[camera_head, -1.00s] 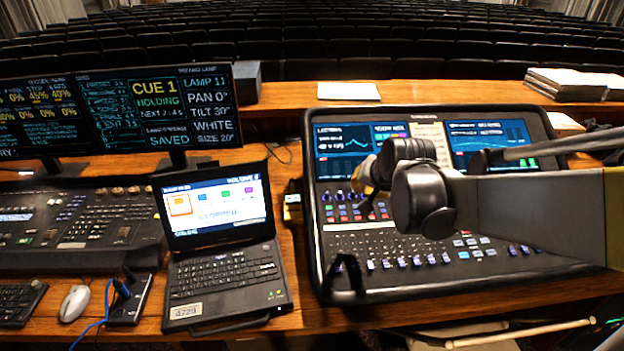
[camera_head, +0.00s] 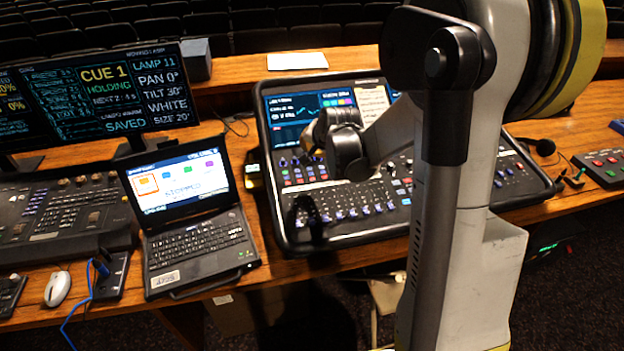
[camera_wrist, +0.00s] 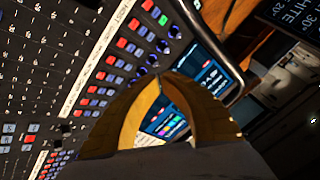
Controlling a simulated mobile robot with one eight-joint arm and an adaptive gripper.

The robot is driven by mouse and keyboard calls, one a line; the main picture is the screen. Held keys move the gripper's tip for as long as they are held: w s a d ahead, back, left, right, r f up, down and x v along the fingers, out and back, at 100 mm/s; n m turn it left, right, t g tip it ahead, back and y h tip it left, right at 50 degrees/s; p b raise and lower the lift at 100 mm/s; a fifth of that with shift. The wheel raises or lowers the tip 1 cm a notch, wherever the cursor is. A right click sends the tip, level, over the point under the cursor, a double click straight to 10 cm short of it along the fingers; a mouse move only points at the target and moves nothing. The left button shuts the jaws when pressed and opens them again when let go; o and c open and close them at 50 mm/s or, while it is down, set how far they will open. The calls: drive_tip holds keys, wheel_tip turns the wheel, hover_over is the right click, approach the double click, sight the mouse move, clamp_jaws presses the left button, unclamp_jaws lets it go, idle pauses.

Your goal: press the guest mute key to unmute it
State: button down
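The mixing desk (camera_head: 350,236) stands on the wooden table, with screens along its back. It also fills the left of the wrist view (camera_wrist: 35,75). Rows of red keys (camera_wrist: 122,43) run beside a white label strip that seems to read HOST. One key near the top is lit green (camera_wrist: 163,20). I cannot read which key is the guest mute. My gripper (camera_wrist: 174,76) has its yellow fingers meeting at the tips, with nothing seen held. In the head view, my gripper (camera_head: 309,139) is over the desk's left part, near the coloured keys; contact cannot be told.
An open laptop (camera_head: 196,240) stands left of the desk, with a lighting console (camera_head: 60,215) and monitor (camera_head: 100,90) beyond it. A small button box (camera_head: 603,168) and a headset (camera_head: 545,147) lie at the right. My arm hides much of the desk's right side.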

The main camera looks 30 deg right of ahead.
sight(309, 173)
drive_tip(key=shift+w+d+f+b, duration=0.1)
drive_tip(key=shift+w+f+b, duration=0.05)
drive_tip(key=shift+f+b, duration=1.15)
drive_tip(key=shift+w+a+f+b, duration=0.15)
drive_tip(key=shift+f+b, duration=0.7)
drive_tip(key=shift+f, duration=0.75)
drive_tip(key=shift+w+d+f+b, duration=0.15)
drive_tip(key=shift+f+b, duration=0.95)
drive_tip(key=shift+f, duration=0.35)
drive_tip(key=shift+f+b, duration=0.35)
drive_tip(key=shift+f, duration=0.05)
drive_tip(key=shift+f, duration=0.25)
drive_tip(key=shift+r, duration=0.7)
drive_tip(key=shift+s+r+p, duration=0.15)
drive_tip(key=shift+r+p, duration=0.9)
drive_tip(key=shift+r, duration=0.25)
drive_tip(key=shift+s+r+p, duration=0.15)
drive_tip(key=shift+r+p, duration=0.9)
drive_tip(key=shift+r, duration=0.25)
